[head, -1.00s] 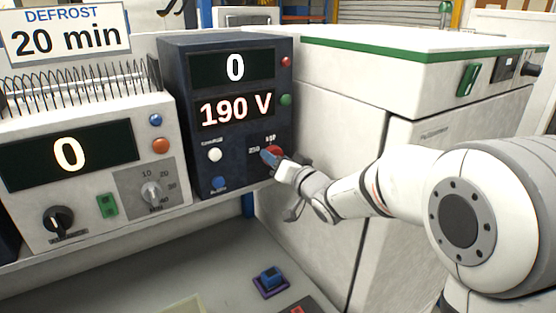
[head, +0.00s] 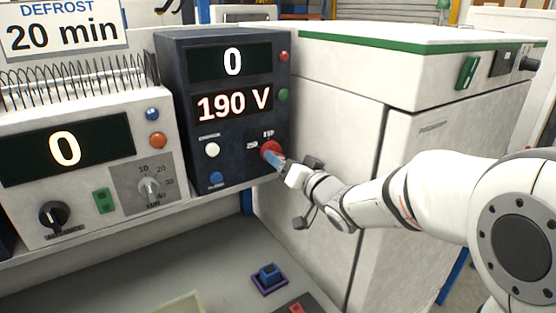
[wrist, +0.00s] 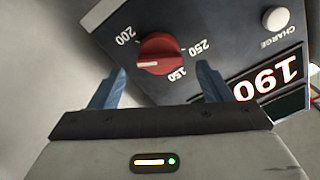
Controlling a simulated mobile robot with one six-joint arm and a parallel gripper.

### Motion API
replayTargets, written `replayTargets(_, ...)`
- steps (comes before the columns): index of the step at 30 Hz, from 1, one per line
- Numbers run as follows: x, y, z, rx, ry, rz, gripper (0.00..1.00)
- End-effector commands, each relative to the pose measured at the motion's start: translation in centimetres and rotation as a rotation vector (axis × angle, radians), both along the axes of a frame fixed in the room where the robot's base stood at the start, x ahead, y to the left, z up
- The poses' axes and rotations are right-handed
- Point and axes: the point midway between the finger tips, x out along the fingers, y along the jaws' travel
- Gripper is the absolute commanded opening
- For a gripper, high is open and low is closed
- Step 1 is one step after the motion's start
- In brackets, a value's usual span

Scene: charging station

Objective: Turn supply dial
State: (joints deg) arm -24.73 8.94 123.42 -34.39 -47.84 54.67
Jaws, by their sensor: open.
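The dark blue supply unit (head: 232,190) stands on the shelf and its screen reads "190 V" (head: 234,105), with "0" above. Its red dial (head: 271,151) is at the lower right of the panel. In the wrist view the red dial (wrist: 159,53) has a white pointer line and the marks 150, 200 and 250 around it. My gripper (wrist: 155,85) is open, with one blue finger on each side below the dial in that view. The dial appears ahead of the fingertips, not between them. In the head view my gripper (head: 276,161) is just right of the dial, partly covering its lower edge.
A white charge button (wrist: 276,19) sits on the same panel. Left of the unit is a cream box (head: 65,150) with a timer knob and a black knob. A large white cabinet (head: 335,130) stands close on the right. A blue button block (head: 269,278) lies on the lower surface.

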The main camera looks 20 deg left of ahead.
Motion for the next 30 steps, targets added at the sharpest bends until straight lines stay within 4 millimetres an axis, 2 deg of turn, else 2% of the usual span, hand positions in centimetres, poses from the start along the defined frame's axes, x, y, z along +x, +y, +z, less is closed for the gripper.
replayTargets(3, -1.2, -1.4, -0.1, 0.000, -0.001, -0.001, 0.71)
replayTargets(7, -1.9, -2.2, -0.1, 0.001, 0.000, 0.000, 0.71)
replayTargets(23, -2.1, -2.5, 0.0, -0.005, -0.005, -0.001, 0.71)
replayTargets(30, -2.2, -2.5, -0.1, -0.180, -0.209, 0.000, 0.71)
